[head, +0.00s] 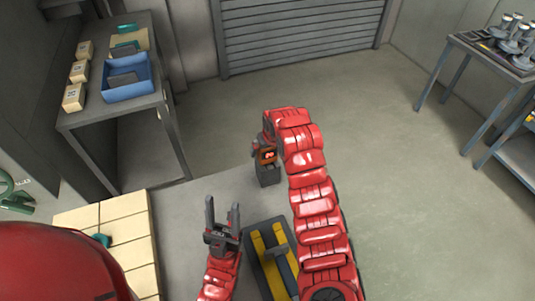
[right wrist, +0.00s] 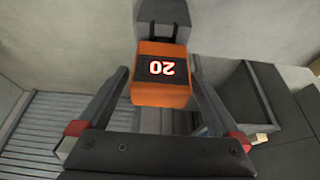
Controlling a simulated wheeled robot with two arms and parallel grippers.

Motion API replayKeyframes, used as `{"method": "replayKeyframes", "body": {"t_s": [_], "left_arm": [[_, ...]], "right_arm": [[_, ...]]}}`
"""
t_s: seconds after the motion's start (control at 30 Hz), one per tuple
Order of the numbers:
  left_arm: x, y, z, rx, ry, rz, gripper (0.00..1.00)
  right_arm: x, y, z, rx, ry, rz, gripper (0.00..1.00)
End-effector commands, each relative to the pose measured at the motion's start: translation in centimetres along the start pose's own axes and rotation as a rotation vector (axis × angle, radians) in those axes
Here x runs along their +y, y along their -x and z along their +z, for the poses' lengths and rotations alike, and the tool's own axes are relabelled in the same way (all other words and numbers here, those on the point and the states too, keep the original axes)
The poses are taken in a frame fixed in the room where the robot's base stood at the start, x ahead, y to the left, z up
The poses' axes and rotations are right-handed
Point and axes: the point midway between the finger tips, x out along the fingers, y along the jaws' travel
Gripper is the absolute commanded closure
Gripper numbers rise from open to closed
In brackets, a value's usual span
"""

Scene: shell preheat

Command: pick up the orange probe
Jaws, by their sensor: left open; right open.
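The orange probe (head: 267,156) is a boxy orange body with a lit display, by a dark grey block (head: 268,175) near the middle of the head view. In the right wrist view the orange probe (right wrist: 160,97) shows a glowing "20", upside down in the picture. My right gripper (right wrist: 160,85) is open, with one finger on each side of the probe and visible gaps between. In the head view my red right arm hides most of that gripper. My left gripper (head: 222,222) is open and empty, fingers pointing up, left of the right arm and apart from the probe.
A dark piece with yellow strips (head: 258,251) lies between my arms. Cream blocks (head: 125,230) are at lower left. A side table holds a blue tray (head: 128,92) and several cream boxes (head: 73,97). A table with metal parts (head: 510,45) stands right. Open floor (head: 410,170) lies right.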

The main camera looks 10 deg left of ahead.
Motion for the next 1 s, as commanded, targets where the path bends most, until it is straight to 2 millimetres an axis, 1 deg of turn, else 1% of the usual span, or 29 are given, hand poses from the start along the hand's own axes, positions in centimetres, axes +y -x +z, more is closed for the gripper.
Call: {"method": "replayKeyframes", "body": {"t_s": [0.07, 0.1, 0.17, 0.2, 0.27, 0.3, 0.37, 0.4, 0.53, 0.73, 0.83, 0.93, 1.0], "left_arm": [[0.0, 0.0, 0.0, 0.0, 0.0, 0.0, 0.5], [0.0, 0.0, 0.0, 0.0, 0.0, 0.0, 0.5], [0.0, 0.0, 0.0, 0.0, 0.0, 0.0, 0.5], [0.0, 0.0, 0.0, 0.0, 0.0, 0.0, 0.5], [0.0, 0.0, 0.0, 0.0, 0.0, 0.0, 0.5], [0.0, 0.0, 0.0, 0.0, 0.0, 0.0, 0.5], [0.0, 0.0, 0.0, 0.0, 0.0, 0.0, 0.5], [0.0, 0.0, 0.0, 0.0, 0.0, 0.0, 0.5], [0.0, 0.0, 0.0, 0.0, 0.0, 0.0, 0.5], [0.0, 0.0, 0.0, 0.0, 0.0, 0.0, 0.5], [0.0, 0.1, 0.0, 0.0, 0.0, 0.0, 0.5], [0.0, 0.2, 0.0, 0.0, 0.0, 0.0, 0.5], [0.0, 0.4, 0.1, 0.0, 0.0, 0.0, 0.5]], "right_arm": [[0.0, 0.0, 0.0, 0.0, 0.0, 0.0, 0.02], [0.0, 0.0, 0.0, 0.0, 0.0, 0.0, 0.09], [0.0, 0.0, 0.0, 0.0, 0.0, 0.0, 0.2], [0.0, 0.0, 0.0, 0.0, 0.0, 0.0, 0.27], [0.0, 0.1, 0.0, 0.0, 0.0, 0.0, 0.38], [0.0, 0.1, 0.0, 0.0, 0.0, 0.0, 0.45], [0.0, 0.1, 0.0, 0.0, 0.0, 0.0, 0.56], [0.0, 0.1, 0.0, 0.0, -0.001, 0.0, 0.63], [0.0, 0.1, 0.0, 0.0, -0.001, 0.0, 0.86], [0.0, 0.1, -0.1, 0.001, -0.001, 0.0, 0.87], [0.0, 0.6, -0.3, 0.003, 0.0, 0.0, 0.87], [0.1, 2.0, -1.0, 0.005, 0.0, 0.0, 0.87], [0.1, 3.4, -1.8, 0.011, -0.001, 0.001, 0.87]]}}
